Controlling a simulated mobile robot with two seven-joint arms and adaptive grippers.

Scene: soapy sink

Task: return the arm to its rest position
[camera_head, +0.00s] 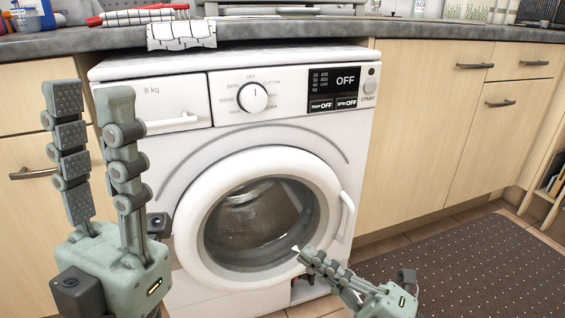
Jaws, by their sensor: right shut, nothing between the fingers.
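My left gripper (89,97) stands upright at the left of the head view, in front of the left cabinet and the washing machine's left edge. Its two fingers point up with a gap between them, and nothing is in the gap. My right gripper (303,253) is low in the middle of the view, in front of the lower right part of the washing machine's door. Its fingers point up and left, are shut together and hold nothing. Whether its tips touch the door, I cannot tell.
The white washing machine (165,88) has a closed round door (326,185); its panel reads OFF. Wooden cabinets (410,130) flank it under a grey counter (300,28). A checkered cloth (181,35) hangs over the counter edge. A brown dotted mat (470,265) lies on the floor at right.

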